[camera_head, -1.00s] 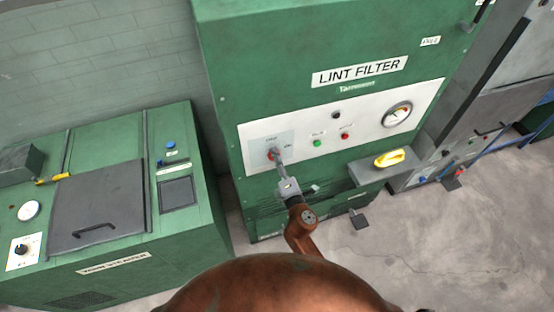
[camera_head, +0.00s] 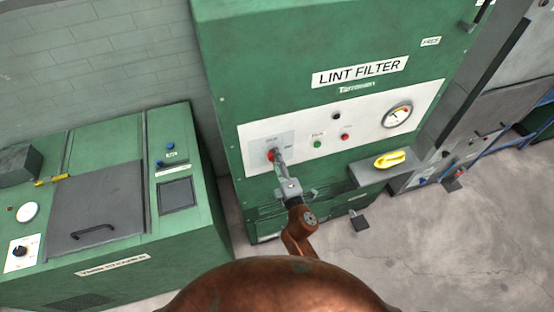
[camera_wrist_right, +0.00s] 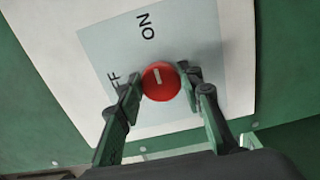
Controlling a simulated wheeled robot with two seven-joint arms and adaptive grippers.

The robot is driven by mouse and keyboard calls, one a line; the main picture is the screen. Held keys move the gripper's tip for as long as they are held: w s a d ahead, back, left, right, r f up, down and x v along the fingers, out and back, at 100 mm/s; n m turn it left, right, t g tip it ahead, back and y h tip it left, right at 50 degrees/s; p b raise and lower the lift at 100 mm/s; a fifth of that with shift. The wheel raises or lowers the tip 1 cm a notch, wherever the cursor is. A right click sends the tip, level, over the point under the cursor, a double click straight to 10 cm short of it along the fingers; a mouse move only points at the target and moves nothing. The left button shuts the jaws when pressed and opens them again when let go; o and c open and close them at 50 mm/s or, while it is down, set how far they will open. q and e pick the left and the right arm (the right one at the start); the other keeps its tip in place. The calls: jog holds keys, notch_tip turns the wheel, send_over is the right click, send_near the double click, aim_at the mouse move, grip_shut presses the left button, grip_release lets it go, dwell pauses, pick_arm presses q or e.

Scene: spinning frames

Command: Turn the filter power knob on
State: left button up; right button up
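The filter power knob (camera_head: 272,155) is a red round knob on a pale plate at the left of the white LINT FILTER panel. In the right wrist view the knob (camera_wrist_right: 161,80) shows a short white mark, which lines up roughly toward the word ON. The word OFF is partly hidden behind a finger. My right gripper (camera_head: 279,158) reaches up to the knob from below. In the right wrist view its fingertips (camera_wrist_right: 162,84) sit on either side of the knob and appear to touch it. My left gripper is not in view.
The green lint filter cabinet (camera_head: 290,60) fills the middle. A yellow handle (camera_head: 389,159) sits on a grey ledge (camera_head: 375,175) to the right. A green machine (camera_head: 115,225) with a grey lid stands at the left. Bare floor (camera_head: 430,240) shows at the lower right.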

jog(key=o, duration=0.4)
jog(key=shift+o, duration=0.2)
jog(key=v, duration=1.2)
